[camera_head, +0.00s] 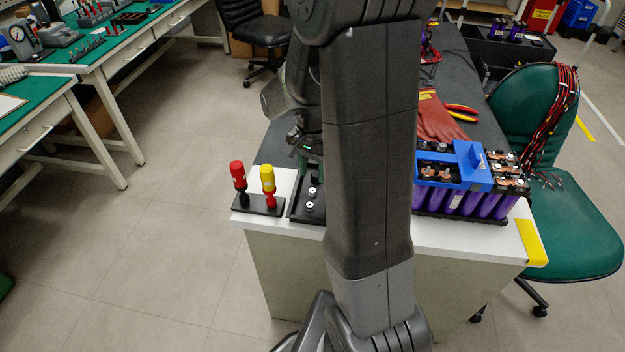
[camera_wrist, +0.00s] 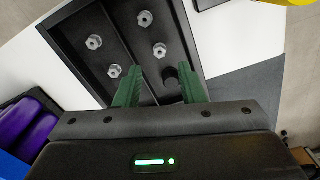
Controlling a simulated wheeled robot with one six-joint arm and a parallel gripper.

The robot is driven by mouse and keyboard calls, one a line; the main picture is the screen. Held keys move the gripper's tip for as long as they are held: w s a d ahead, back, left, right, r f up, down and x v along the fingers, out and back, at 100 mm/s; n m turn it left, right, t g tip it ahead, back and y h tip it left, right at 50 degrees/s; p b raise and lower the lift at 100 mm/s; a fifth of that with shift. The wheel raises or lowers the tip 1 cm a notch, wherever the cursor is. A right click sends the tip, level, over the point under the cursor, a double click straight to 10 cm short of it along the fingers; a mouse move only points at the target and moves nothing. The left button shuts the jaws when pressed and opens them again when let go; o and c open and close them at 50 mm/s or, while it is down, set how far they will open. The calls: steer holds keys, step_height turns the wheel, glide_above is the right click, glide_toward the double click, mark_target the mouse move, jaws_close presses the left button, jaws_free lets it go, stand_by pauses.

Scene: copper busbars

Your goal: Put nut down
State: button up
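In the wrist view, a black tray (camera_wrist: 77,52) with raised rims lies below my gripper (camera_wrist: 160,70). Several silver nuts sit in it: one far up (camera_wrist: 145,18), one at the left (camera_wrist: 94,41), one at the right (camera_wrist: 159,50) and one (camera_wrist: 114,71) just left of the left fingertip. The green fingers are apart, and I see no nut held between them. A dark round shape (camera_wrist: 170,77) shows between them near the right finger; I cannot tell what it is. In the head view, my arm hides part of the tray (camera_head: 294,208) and gripper (camera_head: 304,157).
A stand with a red-handled (camera_head: 237,172) and a yellow-handled screwdriver (camera_head: 267,178) is left of the tray. A battery pack with purple cells (camera_head: 466,203) and a blue frame (camera_head: 470,158) stands right. Red gloves (camera_head: 436,117) lie behind it. A green chair (camera_head: 570,225) is beside the table.

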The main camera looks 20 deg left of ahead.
mark_target(313, 190)
step_height(313, 190, up, 6)
steer(key=shift+r, duration=0.2)
stand_by(1.3)
